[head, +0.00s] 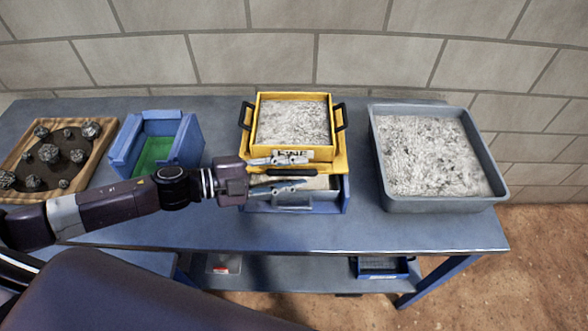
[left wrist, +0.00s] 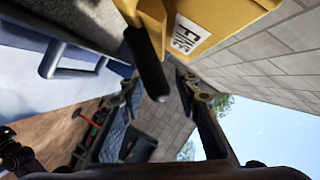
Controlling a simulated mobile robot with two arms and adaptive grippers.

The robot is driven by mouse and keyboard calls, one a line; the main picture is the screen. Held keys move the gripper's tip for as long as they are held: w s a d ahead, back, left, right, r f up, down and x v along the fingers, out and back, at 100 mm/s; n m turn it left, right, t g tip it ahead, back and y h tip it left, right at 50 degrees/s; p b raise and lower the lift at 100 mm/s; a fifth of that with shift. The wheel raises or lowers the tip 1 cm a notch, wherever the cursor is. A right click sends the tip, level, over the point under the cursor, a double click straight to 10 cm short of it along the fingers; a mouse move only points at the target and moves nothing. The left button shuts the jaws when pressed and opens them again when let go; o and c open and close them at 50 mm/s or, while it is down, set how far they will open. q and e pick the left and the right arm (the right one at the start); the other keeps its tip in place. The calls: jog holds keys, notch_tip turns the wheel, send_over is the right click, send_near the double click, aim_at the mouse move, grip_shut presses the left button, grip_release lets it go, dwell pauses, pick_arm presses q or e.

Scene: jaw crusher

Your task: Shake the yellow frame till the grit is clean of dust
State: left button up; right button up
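The yellow frame (head: 337,160) sits on a blue stand (head: 346,195) at the middle of the table and holds pale grey grit (head: 293,122). A black handle (head: 290,172) sticks out at its front, below a white label; black side handles flank it. My left gripper (head: 300,172) is open at the front, one finger on each side of the front handle. In the left wrist view the handle (left wrist: 149,68) reaches between the spread fingers (left wrist: 157,84), with gaps visible. Contact is not clear. My right gripper is not in view.
A grey tray (head: 490,172) of dusty grit stands at right. A blue bin (head: 124,148) with a green bottom and a wooden tray (head: 92,160) with dark rocks stand at left. A grey drawer (head: 292,199) sits under the frame. The wall is close behind.

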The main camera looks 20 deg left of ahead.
pick_arm(q)
grip_shut()
dwell(0.5)
